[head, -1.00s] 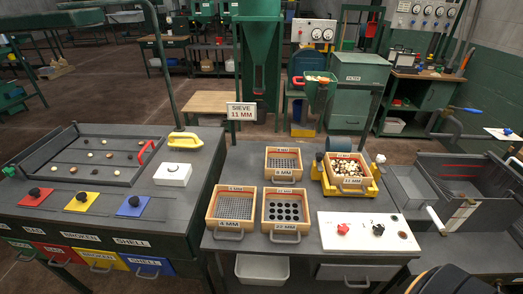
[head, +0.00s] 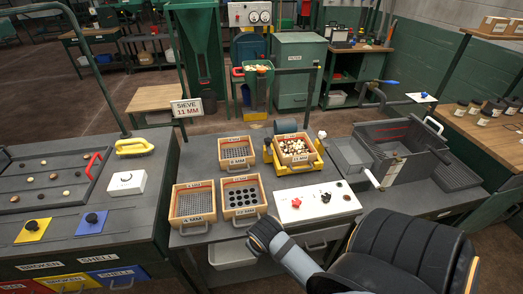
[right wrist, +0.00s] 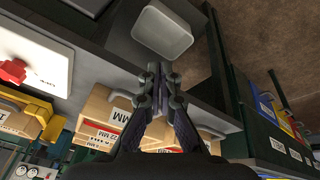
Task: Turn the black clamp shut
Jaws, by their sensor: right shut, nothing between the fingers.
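A yellow stand (head: 298,168) on the middle table holds a wooden sieve (head: 297,148) full of dark and pale pieces. A small black part (head: 267,142) shows at the stand's left side; I cannot tell whether it is the clamp or how it is turned. A black knob (head: 326,197) sits on the white panel (head: 343,206), right of a red knob (head: 296,202). The red knob also shows in the right wrist view (right wrist: 13,71). My right gripper (right wrist: 160,73) is shut and empty near the table's front edge. My left gripper is in neither current view.
Wooden sieves (head: 193,203) stand left of the white panel. A white bin (head: 232,254) is below the tabletop and shows in the right wrist view (right wrist: 162,33). A grey lidless box (head: 398,150) with a handle stands right.

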